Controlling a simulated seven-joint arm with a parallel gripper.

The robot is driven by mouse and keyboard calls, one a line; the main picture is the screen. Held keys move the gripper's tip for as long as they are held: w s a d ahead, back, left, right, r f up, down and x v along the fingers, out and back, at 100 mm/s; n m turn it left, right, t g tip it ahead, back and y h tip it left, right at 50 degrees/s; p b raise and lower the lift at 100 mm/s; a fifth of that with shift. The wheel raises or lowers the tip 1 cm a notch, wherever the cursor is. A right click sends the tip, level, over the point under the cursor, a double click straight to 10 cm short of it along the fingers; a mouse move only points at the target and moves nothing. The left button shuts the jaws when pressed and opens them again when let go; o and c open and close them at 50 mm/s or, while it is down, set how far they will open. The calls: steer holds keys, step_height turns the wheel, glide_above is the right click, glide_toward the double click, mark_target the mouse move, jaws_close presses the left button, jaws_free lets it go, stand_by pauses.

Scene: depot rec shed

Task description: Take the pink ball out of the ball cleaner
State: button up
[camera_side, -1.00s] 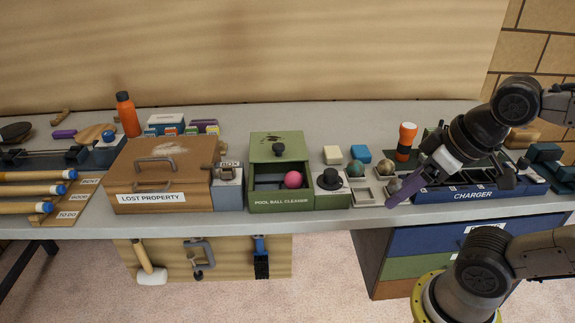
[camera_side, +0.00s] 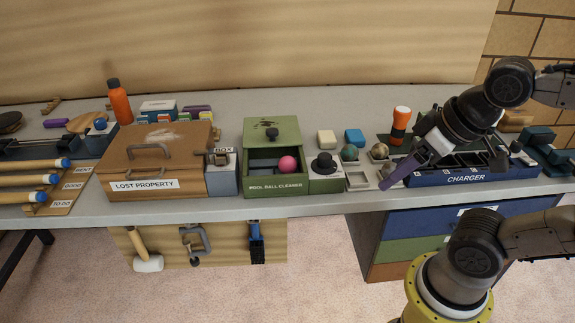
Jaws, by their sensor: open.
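The pink ball (camera_side: 288,164) lies in the open front compartment of the green pool ball cleaner (camera_side: 268,187), toward its right side. The cleaner's green top panel with a black knob (camera_side: 272,134) sits behind the opening. The ball's upper part shows, and the front wall hides its lowest part. My gripper (camera_side: 405,169) is open, to the right of the cleaner and apart from the ball. One purple finger points down and left over the front of the table. The other finger is hard to make out against the dark charger.
A black domed piece (camera_side: 324,163), a green-grey ball (camera_side: 349,153) and small trays (camera_side: 357,180) stand between the cleaner and my gripper. The blue charger (camera_side: 462,178) is beneath my gripper. An orange flashlight (camera_side: 401,122) stands behind. The lost property box (camera_side: 145,187) is at left.

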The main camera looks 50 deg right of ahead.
steer(key=w+d+r+m+g+h, duration=0.15)
steer(key=w+r+m, duration=0.35)
steer(key=r+m, duration=0.5)
steer(key=m+g+h, duration=0.3)
steer(key=m+g, duration=0.3)
steer(key=m, duration=0.6)
glide_above(285, 159)
steer(key=a, duration=0.2)
steer(key=f, duration=1.9)
steer(key=shift+w+f, duration=0.2)
steer(key=shift+w, duration=0.15)
steer(key=shift+y, duration=0.25)
steer(key=shift+x, duration=3.25)
steer(key=shift+w, duration=0.2)
steer(key=shift+c, duration=0.2)
